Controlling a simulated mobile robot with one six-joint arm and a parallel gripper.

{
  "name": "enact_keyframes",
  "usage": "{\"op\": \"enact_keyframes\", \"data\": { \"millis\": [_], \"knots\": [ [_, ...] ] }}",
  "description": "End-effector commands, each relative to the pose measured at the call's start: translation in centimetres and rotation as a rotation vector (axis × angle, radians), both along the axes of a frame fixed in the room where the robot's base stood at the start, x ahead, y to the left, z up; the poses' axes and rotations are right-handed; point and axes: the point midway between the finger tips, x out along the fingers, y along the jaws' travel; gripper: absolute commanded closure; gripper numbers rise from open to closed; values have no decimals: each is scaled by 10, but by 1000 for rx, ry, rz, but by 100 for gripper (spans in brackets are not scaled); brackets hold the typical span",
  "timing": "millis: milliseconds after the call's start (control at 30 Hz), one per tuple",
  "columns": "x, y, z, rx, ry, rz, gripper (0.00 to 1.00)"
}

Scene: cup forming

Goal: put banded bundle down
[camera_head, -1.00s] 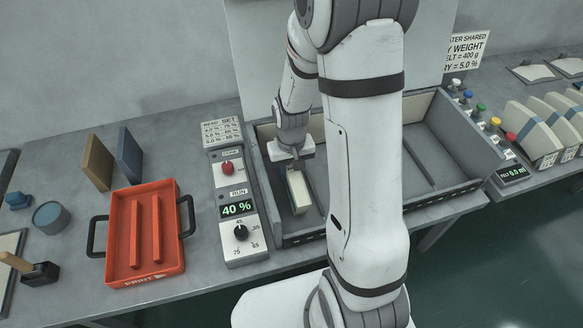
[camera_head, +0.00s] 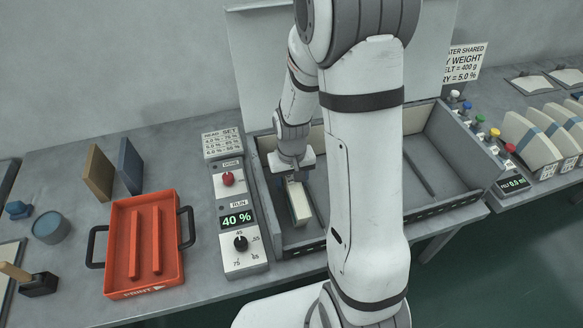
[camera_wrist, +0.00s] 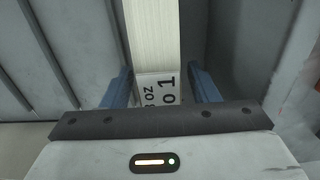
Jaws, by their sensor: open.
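The banded bundle (camera_head: 301,205), a pale cream block, lies in the left bay of the grey divided bin (camera_head: 291,248). In the wrist view the bundle (camera_wrist: 155,35) runs away from me, with a white printed label (camera_wrist: 158,88) at its near end. My gripper (camera_head: 293,182) is directly over the bundle's far end in the head view. In the wrist view my gripper (camera_wrist: 162,85) shows its two blue fingers apart, one on each side of the label, with visible gaps. The bundle's underside is hidden.
A control panel reading 40 % (camera_head: 238,219) stands left of the bin, with a red tray (camera_head: 120,240) beyond it. Bin walls and a divider (camera_head: 418,166) bound the bays. Coloured knobs (camera_head: 480,119) line the right wall; my arm hides the bin's middle.

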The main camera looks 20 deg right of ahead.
Motion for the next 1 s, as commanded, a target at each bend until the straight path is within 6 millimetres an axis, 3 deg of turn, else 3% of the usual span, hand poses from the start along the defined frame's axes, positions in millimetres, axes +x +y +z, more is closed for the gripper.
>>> {"op": "enact_keyframes", "data": {
  "millis": [500, 733, 867, 1000],
  "knots": [
    [1, 0, 98, 0, -7, -1, 46],
    [-1, -1, 120, 0, -9, -2, 46],
    [-16, -1, 140, 0, -41, -2, 46],
    [-49, -2, 172, -1, -111, -3, 46]
  ]
}}
